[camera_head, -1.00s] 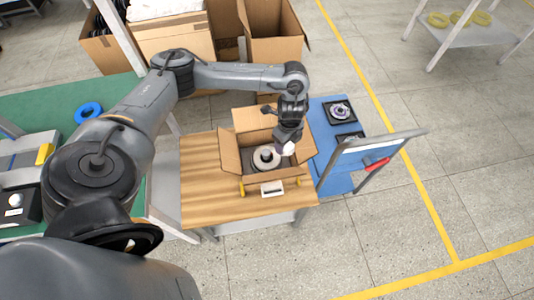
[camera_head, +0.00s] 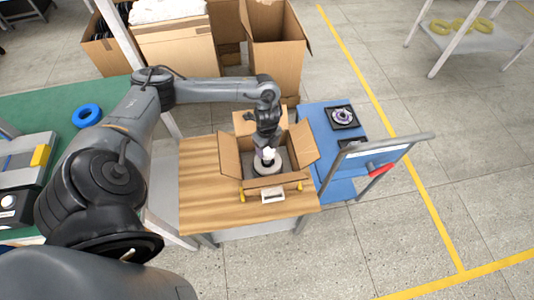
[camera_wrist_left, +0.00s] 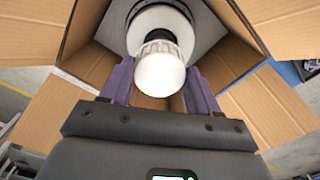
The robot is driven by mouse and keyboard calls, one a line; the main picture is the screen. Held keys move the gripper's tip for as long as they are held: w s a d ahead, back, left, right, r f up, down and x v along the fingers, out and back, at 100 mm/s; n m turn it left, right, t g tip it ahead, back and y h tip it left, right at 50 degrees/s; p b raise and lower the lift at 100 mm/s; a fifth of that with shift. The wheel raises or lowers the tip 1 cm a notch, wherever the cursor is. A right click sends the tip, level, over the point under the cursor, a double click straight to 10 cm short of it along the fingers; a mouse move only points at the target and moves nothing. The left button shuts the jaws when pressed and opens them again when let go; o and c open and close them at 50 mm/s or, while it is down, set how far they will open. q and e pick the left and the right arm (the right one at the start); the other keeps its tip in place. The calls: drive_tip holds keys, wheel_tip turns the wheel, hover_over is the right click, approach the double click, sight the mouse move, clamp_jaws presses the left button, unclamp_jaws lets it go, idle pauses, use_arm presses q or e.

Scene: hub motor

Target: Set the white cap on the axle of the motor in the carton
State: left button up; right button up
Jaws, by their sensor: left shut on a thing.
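The open carton (camera_head: 229,158) stands on the wooden table, its flaps spread. The round grey motor (camera_head: 268,168) sits inside it; the left wrist view shows its pale disc (camera_wrist_left: 205,25) behind the cap. My left gripper (camera_head: 267,152) is shut on the white cap (camera_wrist_left: 160,70), holding it above the motor's middle. In the left wrist view the purple fingers (camera_wrist_left: 160,88) stand on both sides of the cap. My right gripper is not in view.
The wooden table (camera_head: 205,190) has bare room left of the carton. A small white box (camera_head: 272,195) lies at the carton's front. A blue table (camera_head: 335,185) with black trays is on the right, beside a grey metal frame (camera_head: 385,147).

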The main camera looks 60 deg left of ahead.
sight(267, 149)
use_arm(q)
drive_tip(key=shift+f+b, duration=0.55)
drive_tip(key=shift+f, duration=1.35)
drive_tip(key=shift+f, duration=0.1)
drive_tip(key=o, duration=1)
wheel_tip(267, 149, up, 12)
drive_tip(key=p, duration=0.3)
drive_tip(key=shift+r+p, duration=0.2)
drive_tip(key=shift+p, duration=0.2)
